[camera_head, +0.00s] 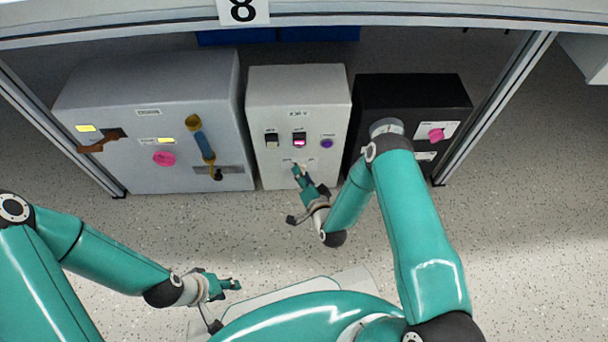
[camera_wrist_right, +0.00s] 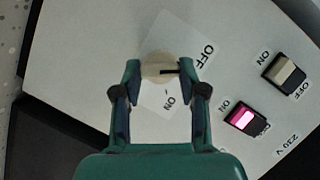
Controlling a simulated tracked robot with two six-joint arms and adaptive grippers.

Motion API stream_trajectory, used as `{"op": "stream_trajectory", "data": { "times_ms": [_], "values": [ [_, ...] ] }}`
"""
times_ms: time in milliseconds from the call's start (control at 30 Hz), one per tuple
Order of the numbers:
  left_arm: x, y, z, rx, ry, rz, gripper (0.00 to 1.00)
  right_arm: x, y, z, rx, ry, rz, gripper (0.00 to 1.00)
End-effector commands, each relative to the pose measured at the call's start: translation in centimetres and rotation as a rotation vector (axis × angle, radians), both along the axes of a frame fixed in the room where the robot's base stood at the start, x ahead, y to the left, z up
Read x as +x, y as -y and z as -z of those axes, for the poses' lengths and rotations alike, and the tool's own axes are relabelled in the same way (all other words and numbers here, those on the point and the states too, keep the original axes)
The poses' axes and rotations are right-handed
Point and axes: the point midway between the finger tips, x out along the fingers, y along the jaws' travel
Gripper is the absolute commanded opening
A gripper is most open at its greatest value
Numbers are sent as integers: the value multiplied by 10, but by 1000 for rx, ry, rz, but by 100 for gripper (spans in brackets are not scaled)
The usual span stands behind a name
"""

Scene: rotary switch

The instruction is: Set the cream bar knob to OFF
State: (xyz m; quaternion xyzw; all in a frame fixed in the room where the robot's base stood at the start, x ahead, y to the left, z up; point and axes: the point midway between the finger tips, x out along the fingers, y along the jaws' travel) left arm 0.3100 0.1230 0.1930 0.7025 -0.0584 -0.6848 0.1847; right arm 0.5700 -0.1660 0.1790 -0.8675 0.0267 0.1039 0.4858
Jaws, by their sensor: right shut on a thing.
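The cream bar knob (camera_wrist_right: 158,68) is on the light grey middle panel, between the two fingertips of my right gripper (camera_wrist_right: 160,74) in the right wrist view. The fingers are shut on it from both sides. A black mark on the knob points right in that view, towards the right fingertip. In the head view my right gripper (camera_head: 300,173) covers the knob at the panel's lower part. My left gripper (camera_head: 234,285) is low, away from the panels; its opening is unclear.
A wide grey box (camera_head: 100,100) with handles stands left. A black box (camera_head: 440,95) with a pink knob (camera_head: 436,134) stands right.

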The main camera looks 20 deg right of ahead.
Motion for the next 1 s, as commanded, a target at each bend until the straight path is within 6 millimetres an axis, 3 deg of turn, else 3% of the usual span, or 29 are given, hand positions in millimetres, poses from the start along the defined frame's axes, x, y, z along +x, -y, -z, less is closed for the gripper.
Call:
{"op": "stream_trajectory", "data": {
  "times_ms": [200,533,567,700,1000],
  "values": [
    [0,0,-20,0,0,0,40,0,-1,-3,-170,-54,3,7],
    [0,0,-19,0,0,0,40,-1,0,1,-215,-70,3,7],
    [0,0,-19,0,0,0,40,-1,0,1,-215,-70,3,43],
    [0,0,-19,0,0,0,40,-1,0,1,-214,-69,3,66],
    [0,0,-19,0,0,0,40,0,-1,0,-213,-65,1,67]
  ]
}}
